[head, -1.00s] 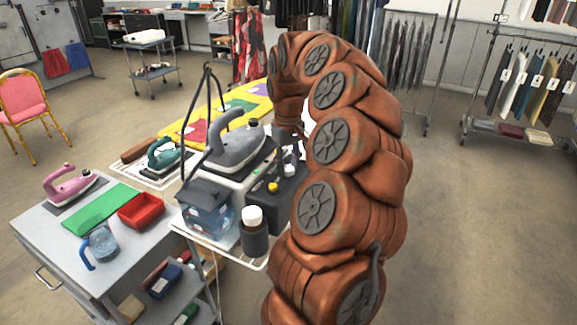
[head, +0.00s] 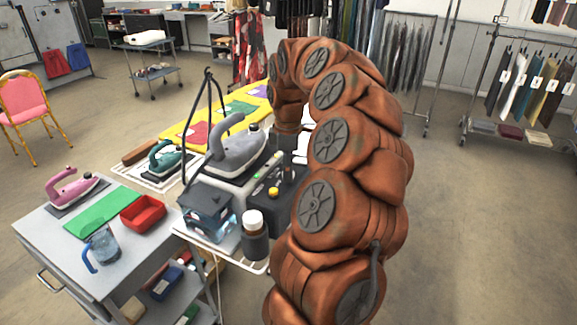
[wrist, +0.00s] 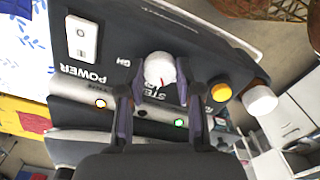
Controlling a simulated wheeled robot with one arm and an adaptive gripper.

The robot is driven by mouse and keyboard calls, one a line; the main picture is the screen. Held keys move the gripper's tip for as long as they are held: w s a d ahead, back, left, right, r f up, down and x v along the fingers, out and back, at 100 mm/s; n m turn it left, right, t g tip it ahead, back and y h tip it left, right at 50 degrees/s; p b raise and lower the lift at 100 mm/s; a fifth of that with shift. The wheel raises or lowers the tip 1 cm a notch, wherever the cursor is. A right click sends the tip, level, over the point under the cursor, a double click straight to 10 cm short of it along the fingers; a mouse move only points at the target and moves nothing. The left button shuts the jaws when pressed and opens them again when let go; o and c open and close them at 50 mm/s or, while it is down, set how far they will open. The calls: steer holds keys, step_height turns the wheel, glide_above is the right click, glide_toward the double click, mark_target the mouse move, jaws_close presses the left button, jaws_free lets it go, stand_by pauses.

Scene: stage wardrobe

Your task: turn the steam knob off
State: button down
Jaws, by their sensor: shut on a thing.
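The steam knob (wrist: 158,67) is a round white dial with a red mark, on the dark panel of the steam station (head: 262,205). In the wrist view my gripper (wrist: 162,82) has one finger on each side of the knob and is shut on it. The lettering beside the knob is partly hidden by a finger. In the head view my gripper (head: 287,163) comes down onto the panel from above, and the knob is hidden there.
A yellow button (wrist: 221,92), a bottle with a white cap (head: 255,235) and a white power switch (wrist: 82,38) are near the knob. A grey iron (head: 238,150) rests on the station. A water tank (head: 207,210) stands at its left.

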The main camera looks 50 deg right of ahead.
steer(key=n+p, duration=0.1)
steer(key=n, duration=0.2)
steer(key=shift+r+n, duration=0.1)
steer(key=shift+n, duration=0.2)
steer(key=shift+n+p, duration=0.45)
steer(key=shift+n, duration=1.15)
steer(key=c, duration=0.8)
jaws_free()
steer(key=shift+o, duration=0.2)
step_height(320, 180, up, 12)
